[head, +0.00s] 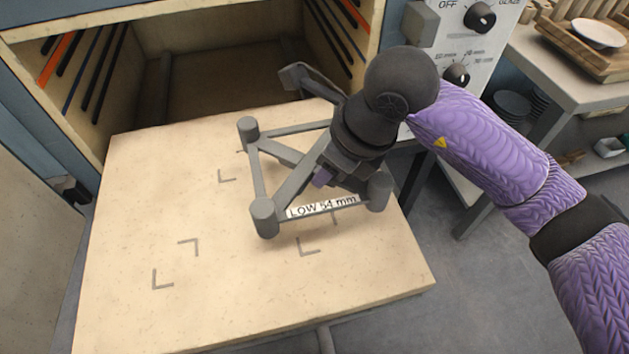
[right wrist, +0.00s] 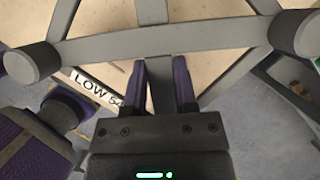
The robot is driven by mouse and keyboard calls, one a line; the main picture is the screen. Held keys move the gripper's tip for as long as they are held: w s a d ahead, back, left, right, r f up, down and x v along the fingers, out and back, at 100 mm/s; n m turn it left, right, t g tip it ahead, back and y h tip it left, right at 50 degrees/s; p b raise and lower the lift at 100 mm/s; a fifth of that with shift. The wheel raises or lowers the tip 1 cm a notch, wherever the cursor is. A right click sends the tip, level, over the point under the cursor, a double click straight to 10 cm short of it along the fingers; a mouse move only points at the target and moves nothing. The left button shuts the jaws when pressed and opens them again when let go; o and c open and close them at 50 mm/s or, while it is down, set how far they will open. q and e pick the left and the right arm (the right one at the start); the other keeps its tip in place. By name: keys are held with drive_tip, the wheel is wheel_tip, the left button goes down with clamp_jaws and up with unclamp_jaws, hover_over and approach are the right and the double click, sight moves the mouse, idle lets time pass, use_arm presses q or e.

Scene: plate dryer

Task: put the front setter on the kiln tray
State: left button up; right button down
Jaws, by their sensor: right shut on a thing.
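The setter (head: 258,178) is a grey frame with round corner posts, crossing bars and a "LOW 54 mm" label. In the head view it is above the right part of the pale kiln tray (head: 130,225), slightly tilted; whether any post touches the tray is unclear. My right gripper (head: 322,178) comes from above and is shut on a middle bar of the setter. In the right wrist view the purple fingers of the right gripper (right wrist: 165,85) sit on both sides of that grey bar (right wrist: 160,95).
Dark corner marks (head: 188,246) are drawn on the tray. The open kiln chamber (head: 220,75) lies behind it, with coloured rods on its walls. A control panel with knobs (head: 480,17) and a side table (head: 580,85) with plates stand to the right. The tray's left part is clear.

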sight(328, 197)
wheel_tip(328, 197, down, 6)
drive_tip(key=shift+s+f+b, duration=0.15)
drive_tip(key=shift+b, duration=0.8)
drive_tip(key=shift+d+f, duration=0.1)
drive_tip(key=shift+f, duration=0.1)
drive_tip(key=shift+r, duration=0.15)
drive_tip(key=shift+c, duration=2)
unclamp_jaws()
use_arm(q)
drive_tip(key=shift+s+d+f, duration=0.1)
drive_tip(key=shift+s+f, duration=0.2)
drive_tip(key=shift+f, duration=0.35)
drive_tip(key=shift+s+d+f, duration=0.1)
drive_tip(key=shift+s+f, duration=0.2)
drive_tip(key=shift+f, duration=0.3)
drive_tip(key=shift+r, duration=0.1)
use_arm(e)
drive_tip(key=p+v, duration=0.4)
drive_tip(key=v, duration=0.7)
drive_tip(key=shift+r, duration=0.15)
drive_tip(key=shift+s+d+r+p, duration=0.1)
drive_tip(key=shift+d+r+p, duration=0.1)
drive_tip(key=shift+r+p, duration=0.15)
use_arm(q)
drive_tip(key=r, duration=0.4)
drive_tip(key=shift+w+r, duration=0.15)
drive_tip(key=shift+w, duration=0.1)
